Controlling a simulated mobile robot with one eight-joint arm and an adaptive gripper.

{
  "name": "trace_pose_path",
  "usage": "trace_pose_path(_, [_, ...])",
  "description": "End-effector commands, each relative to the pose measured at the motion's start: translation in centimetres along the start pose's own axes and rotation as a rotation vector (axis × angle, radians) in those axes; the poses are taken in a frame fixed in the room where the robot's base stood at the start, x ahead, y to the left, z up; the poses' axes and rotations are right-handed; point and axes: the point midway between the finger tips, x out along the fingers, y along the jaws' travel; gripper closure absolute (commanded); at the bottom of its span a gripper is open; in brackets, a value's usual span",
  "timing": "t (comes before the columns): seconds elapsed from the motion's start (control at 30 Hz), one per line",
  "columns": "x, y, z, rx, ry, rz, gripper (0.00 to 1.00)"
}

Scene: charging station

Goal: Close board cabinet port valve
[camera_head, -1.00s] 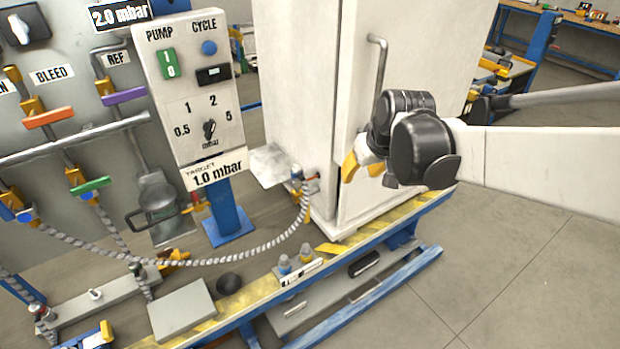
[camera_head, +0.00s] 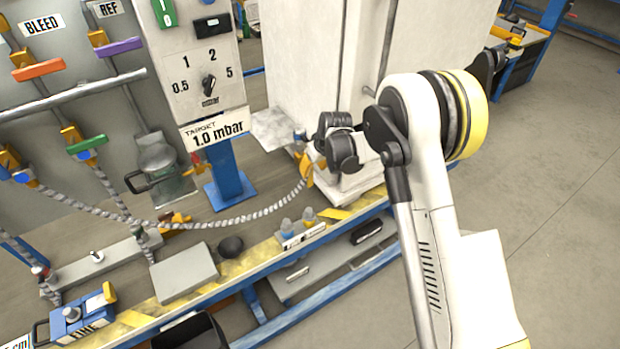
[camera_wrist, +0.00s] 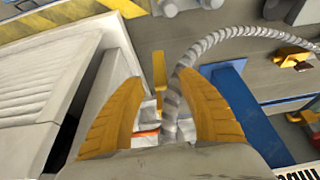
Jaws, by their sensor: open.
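In the wrist view my gripper (camera_wrist: 158,80) is open, with one yellow finger on each side of the port area. A thin yellow lever-like piece (camera_wrist: 158,70) shows between the fingertips, with a white and orange fitting (camera_wrist: 148,128) below it. Whether a finger touches the lever, I cannot tell. The grey braided hose (camera_head: 258,212) runs to this port; it also shows in the wrist view (camera_wrist: 183,75).
The pump control panel (camera_head: 205,85) on a blue post (camera_head: 230,175) stands left of the cabinet. A valve board (camera_head: 60,100) is further left. Open floor is at the right.

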Motion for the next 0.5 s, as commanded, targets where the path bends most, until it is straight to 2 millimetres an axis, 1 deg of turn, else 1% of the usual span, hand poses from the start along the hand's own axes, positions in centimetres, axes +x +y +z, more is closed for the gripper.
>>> trace_pose_path(0.03, [1.4,0.0,0.1,0.000,0.000,0.000,0.59])
trace_pose_path(0.2, [4.2,0.0,0.1,0.001,0.000,0.000,0.59])
trace_pose_path(0.33, [5.3,0.0,0.0,0.001,0.000,0.001,0.59])
trace_pose_path(0.5, [5.7,0.0,0.0,0.001,0.000,0.001,0.59])
